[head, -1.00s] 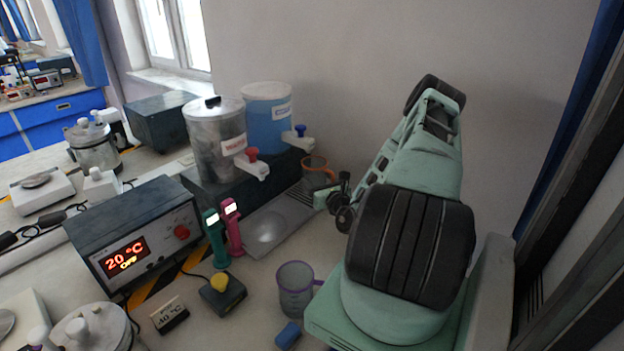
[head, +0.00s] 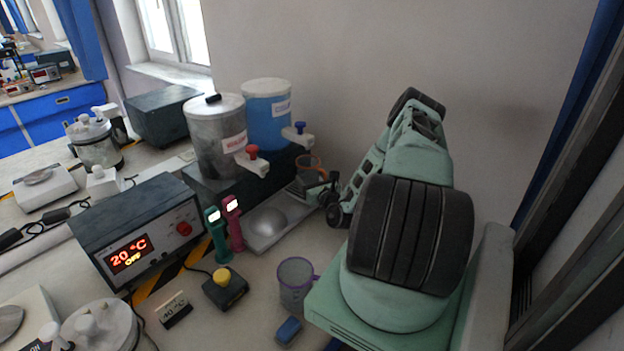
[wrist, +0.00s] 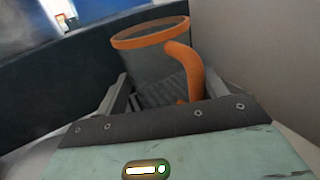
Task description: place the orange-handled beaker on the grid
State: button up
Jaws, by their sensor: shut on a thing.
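The orange-handled beaker (head: 308,163), clear with an orange rim, is at the back beside the blue dispenser. In the wrist view the beaker (wrist: 150,60) is between my fingers, its orange handle facing me on the right. My gripper (head: 317,190) is shut on the beaker. The grid (head: 296,191) is a dark ridged plate at the back end of the metal tray, partly hidden by the beaker and gripper. I cannot tell whether the beaker's base touches it.
A steel dispenser (head: 215,135) with a red tap and a blue dispenser (head: 268,108) with a blue tap stand just left of the beaker. A purple-handled beaker (head: 296,284) and a blue block (head: 288,331) are nearer. Green (head: 217,240) and pink (head: 233,222) handhelds stand by the tray.

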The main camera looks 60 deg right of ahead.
jog(key=o, duration=1)
jog(key=shift+f, duration=0.1)
jog(key=shift+b+v, duration=0.95)
jog(key=shift+v, duration=2.85)
